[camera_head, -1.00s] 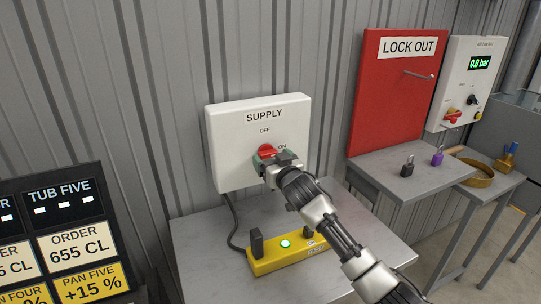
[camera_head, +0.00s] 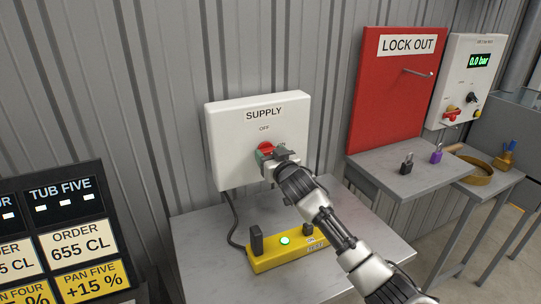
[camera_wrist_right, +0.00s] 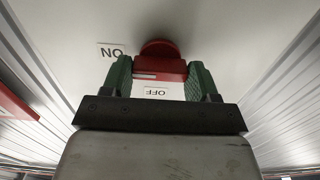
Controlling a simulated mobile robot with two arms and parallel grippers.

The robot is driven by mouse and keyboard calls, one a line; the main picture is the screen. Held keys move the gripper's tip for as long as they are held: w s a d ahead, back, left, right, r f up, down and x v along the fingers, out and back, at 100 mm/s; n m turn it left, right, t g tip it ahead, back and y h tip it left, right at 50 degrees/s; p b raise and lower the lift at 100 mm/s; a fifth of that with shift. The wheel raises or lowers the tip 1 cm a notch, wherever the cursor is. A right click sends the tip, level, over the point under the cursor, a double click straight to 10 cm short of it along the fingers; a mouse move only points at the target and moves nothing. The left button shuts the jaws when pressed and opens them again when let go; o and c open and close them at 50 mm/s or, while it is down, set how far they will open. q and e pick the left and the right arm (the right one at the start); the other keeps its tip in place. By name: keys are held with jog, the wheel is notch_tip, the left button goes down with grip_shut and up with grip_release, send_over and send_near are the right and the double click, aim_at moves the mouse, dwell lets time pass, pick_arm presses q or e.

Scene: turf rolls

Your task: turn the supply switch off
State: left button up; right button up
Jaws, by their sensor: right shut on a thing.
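The white supply box (camera_head: 228,140) hangs on the corrugated wall, with an OFF label above its red switch (camera_head: 265,147) and an ON label mostly covered by my gripper. My right gripper (camera_head: 268,155) is at the switch, shut on its red handle. In the right wrist view the two green fingers of the gripper (camera_wrist_right: 160,78) stand on either side of the red switch handle (camera_wrist_right: 160,70). There the handle appears to lie towards the OFF label (camera_wrist_right: 157,91), with the ON label (camera_wrist_right: 110,51) off to the side. My left gripper is out of view.
A yellow unit (camera_head: 275,257) with a lit green light lies on the grey table (camera_head: 205,225) below the box. To the right are a red LOCK OUT board (camera_head: 392,100), a dark padlock (camera_head: 406,164) and a purple padlock (camera_head: 437,157). An order board (camera_head: 70,250) stands at left.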

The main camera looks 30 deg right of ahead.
jog(key=shift+n, duration=0.3)
jog(key=n+p, duration=0.1)
jog(key=n, duration=0.2)
jog(key=shift+r+n+p, duration=0.1)
jog(key=shift+n+p, duration=0.2)
jog(key=shift+n, duration=0.1)
jog(key=n+p, duration=0.1)
jog(key=n, duration=0.3)
jog(key=shift+n, duration=0.3)
jog(key=n+p, duration=0.1)
jog(key=n, duration=0.3)
jog(key=n+p, duration=0.1)
jog(key=n, duration=0.3)
jog(key=shift+n, duration=0.6)
jog(key=o, duration=0.9)
